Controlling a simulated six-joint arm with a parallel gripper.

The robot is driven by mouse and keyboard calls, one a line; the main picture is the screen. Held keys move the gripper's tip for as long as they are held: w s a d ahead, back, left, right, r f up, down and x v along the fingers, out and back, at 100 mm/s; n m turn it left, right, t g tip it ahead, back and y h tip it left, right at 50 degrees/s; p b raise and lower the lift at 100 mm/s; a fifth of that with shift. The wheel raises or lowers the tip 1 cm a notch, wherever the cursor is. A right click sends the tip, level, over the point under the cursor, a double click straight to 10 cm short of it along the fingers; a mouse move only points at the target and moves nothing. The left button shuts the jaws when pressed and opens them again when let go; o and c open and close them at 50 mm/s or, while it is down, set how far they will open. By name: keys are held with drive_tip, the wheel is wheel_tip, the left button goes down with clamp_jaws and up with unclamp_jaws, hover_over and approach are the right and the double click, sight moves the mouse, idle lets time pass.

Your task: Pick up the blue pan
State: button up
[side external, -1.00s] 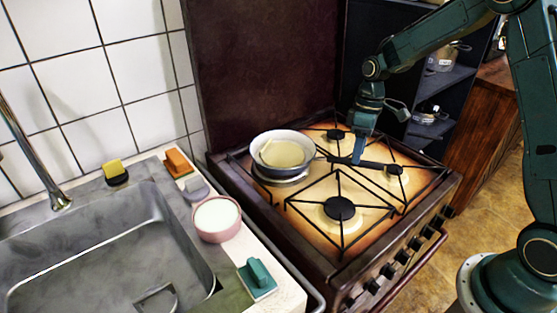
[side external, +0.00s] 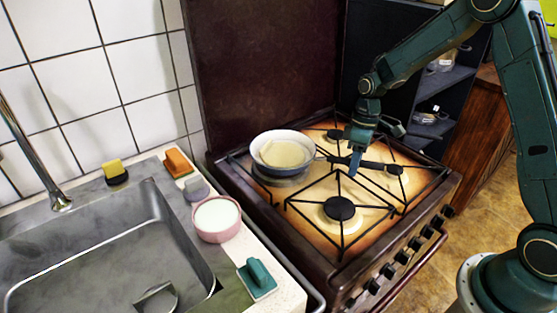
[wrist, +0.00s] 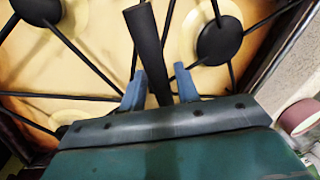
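The blue pan (side external: 283,155) sits on the back-left burner of the cooker in the side view, blue outside with a pale inside. Its dark handle (side external: 378,166) reaches right across the stove top. My gripper (side external: 355,165) points down at the handle. In the wrist view the black handle (wrist: 148,50) runs between the two blue fingers of my gripper (wrist: 159,88). The fingers stand apart, with a gap visible on each side of the handle. The pan's bowl is not in the wrist view.
Black grates and burners (side external: 340,208) cover the stove top around the handle. A dark upright panel (side external: 265,70) stands behind the stove. A pink bowl (side external: 216,219) and sponges (side external: 177,163) lie on the counter beside the sink (side external: 100,240). The front burner is empty.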

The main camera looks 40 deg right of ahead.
clamp_jaws()
drive_tip(key=shift+w, duration=0.1)
drive_tip(key=shift+r, duration=0.15)
drive_tip(key=shift+r, duration=0.85)
wheel_tip(320, 180, up, 18)
idle(0.6)
